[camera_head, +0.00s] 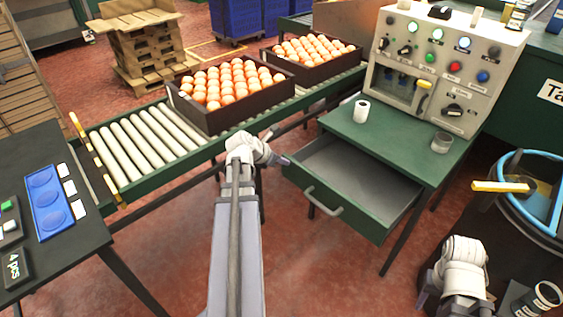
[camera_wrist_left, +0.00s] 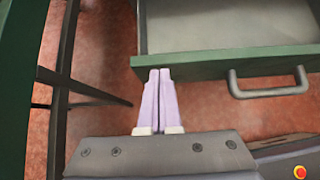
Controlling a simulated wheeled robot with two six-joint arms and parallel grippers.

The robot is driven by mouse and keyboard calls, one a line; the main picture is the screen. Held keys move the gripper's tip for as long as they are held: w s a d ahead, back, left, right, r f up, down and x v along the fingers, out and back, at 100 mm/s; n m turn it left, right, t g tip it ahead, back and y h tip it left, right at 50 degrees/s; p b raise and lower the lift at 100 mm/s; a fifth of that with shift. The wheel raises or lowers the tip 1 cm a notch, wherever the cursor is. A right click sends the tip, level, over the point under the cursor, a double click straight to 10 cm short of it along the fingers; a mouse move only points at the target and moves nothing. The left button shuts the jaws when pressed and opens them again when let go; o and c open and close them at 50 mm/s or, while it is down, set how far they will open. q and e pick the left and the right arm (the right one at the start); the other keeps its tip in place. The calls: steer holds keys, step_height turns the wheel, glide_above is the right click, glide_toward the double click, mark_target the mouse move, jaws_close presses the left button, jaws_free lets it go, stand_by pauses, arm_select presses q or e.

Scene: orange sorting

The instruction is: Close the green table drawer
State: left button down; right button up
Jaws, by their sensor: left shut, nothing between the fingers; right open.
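The green table drawer (camera_head: 338,202) is pulled open below the green table (camera_head: 405,145), and its grey inside looks empty. A grey handle (camera_head: 324,202) is on its front. My left gripper (camera_head: 286,160) is shut and empty near the left end of the drawer front. In the left wrist view its fingertips (camera_wrist_left: 159,72) are at the left end of the drawer's front edge (camera_wrist_left: 200,66), left of the handle (camera_wrist_left: 268,84). I cannot tell if they touch it. My right gripper (camera_head: 458,305) is low at the right, away from the drawer, and its fingers are hardly visible.
A control panel (camera_head: 440,60) and a white roll (camera_head: 361,111) stand on the table. A roller conveyor (camera_head: 130,150) with two crates of oranges (camera_head: 225,115) runs behind my left arm. A blue-rimmed bin (camera_head: 535,190) stands at the right. A dark table (camera_head: 85,240) is at the left.

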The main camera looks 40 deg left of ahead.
arm_select(q)
steer(key=w+d, duration=0.1)
steer(key=w, duration=1.7)
steer(key=shift+d, duration=0.25)
steer(key=s+f+p+v, duration=0.2)
steer(key=p+v, duration=0.5)
steer(key=v, duration=0.5)
steer(key=shift+s+a+r, duration=0.15)
steer(key=shift+s+r, duration=0.1)
steer(key=shift+r, duration=0.05)
